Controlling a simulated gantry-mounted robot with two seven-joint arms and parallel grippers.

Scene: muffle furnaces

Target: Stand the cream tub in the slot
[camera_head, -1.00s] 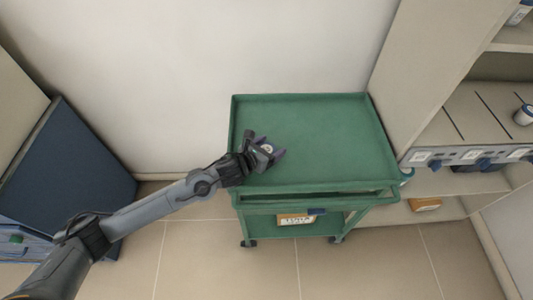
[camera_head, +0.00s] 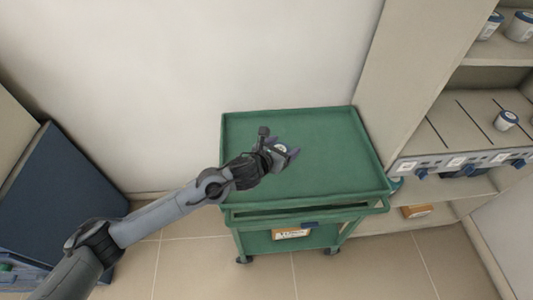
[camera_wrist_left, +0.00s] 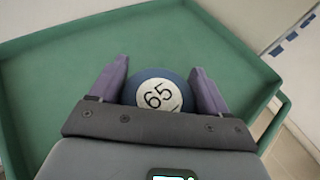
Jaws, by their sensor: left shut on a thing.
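My left gripper (camera_head: 284,154) is shut on a small tub (camera_head: 280,149) over the green cart. A shelf with dark divider lines forming slots (camera_head: 455,127) is at the right. My right gripper is not in view.
The green cart (camera_head: 340,130) has a raised rim and an otherwise bare top. A white tub with a blue lid (camera_head: 506,120) stands in the divided shelf bay. More tubs (camera_head: 489,26) stand on the shelf above. The shelf unit's tall side panel (camera_head: 400,80) rises beside the cart.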

